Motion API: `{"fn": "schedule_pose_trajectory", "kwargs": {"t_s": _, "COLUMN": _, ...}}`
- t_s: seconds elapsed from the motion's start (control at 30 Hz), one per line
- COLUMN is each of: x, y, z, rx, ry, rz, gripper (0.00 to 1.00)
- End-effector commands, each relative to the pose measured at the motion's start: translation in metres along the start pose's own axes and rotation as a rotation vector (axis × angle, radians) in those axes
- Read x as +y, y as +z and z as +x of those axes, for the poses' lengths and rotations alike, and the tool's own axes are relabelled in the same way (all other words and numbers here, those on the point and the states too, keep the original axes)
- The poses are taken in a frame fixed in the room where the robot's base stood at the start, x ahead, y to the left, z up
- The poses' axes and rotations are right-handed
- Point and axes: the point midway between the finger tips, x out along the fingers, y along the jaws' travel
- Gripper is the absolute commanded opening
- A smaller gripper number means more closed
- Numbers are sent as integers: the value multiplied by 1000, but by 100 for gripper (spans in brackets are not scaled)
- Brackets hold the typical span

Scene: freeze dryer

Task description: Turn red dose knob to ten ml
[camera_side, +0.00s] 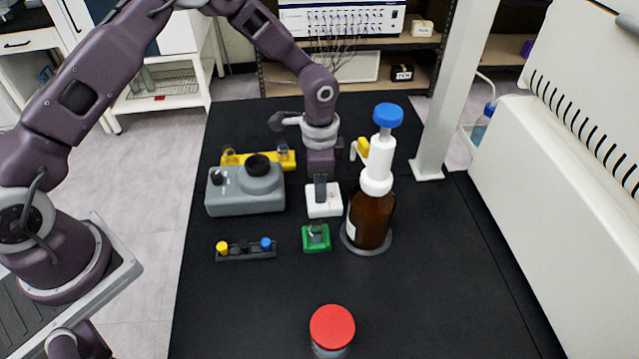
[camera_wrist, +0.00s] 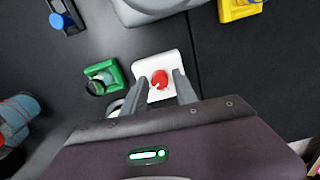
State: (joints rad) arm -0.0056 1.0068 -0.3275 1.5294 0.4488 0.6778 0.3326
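The red dose knob (camera_wrist: 160,78) sits on a white base (camera_wrist: 170,65) and has a small white mark on its face. In the side view the white base (camera_side: 333,203) stands on the black table, left of the brown bottle, and the knob is hidden behind my fingers. My gripper (camera_side: 320,200) points down over the base. In the wrist view my gripper (camera_wrist: 159,80) is open, with one finger on each side of the knob. A gap shows between the fingers and the knob. I cannot tell their exact height. Any dose scale is too small to read.
A brown bottle (camera_side: 371,220) with a white, blue-capped dispenser stands close right. A green block (camera_side: 317,245) is in front, a grey device (camera_side: 240,195) to the left. A black rack (camera_side: 247,255) and a red-lidded jar (camera_side: 332,327) are nearer. The front right table is clear.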

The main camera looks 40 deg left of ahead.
Motion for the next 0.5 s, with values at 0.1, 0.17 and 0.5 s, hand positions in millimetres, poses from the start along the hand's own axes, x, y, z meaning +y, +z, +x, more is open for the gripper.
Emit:
{"fn": "schedule_pose_trajectory", "kwargs": {"t_s": 0.1, "x": 0, "y": 0, "z": 0, "rx": -1, "ry": 1, "rz": 0, "gripper": 45}}
{"fn": "schedule_pose_trajectory", "kwargs": {"t_s": 0.17, "x": 0, "y": 0, "z": 1, "rx": -1, "ry": 1, "rz": 0, "gripper": 45}}
{"fn": "schedule_pose_trajectory", "kwargs": {"t_s": 0.5, "x": -1, "y": 0, "z": -31, "rx": 2, "ry": -2, "rz": -1, "gripper": 45}}
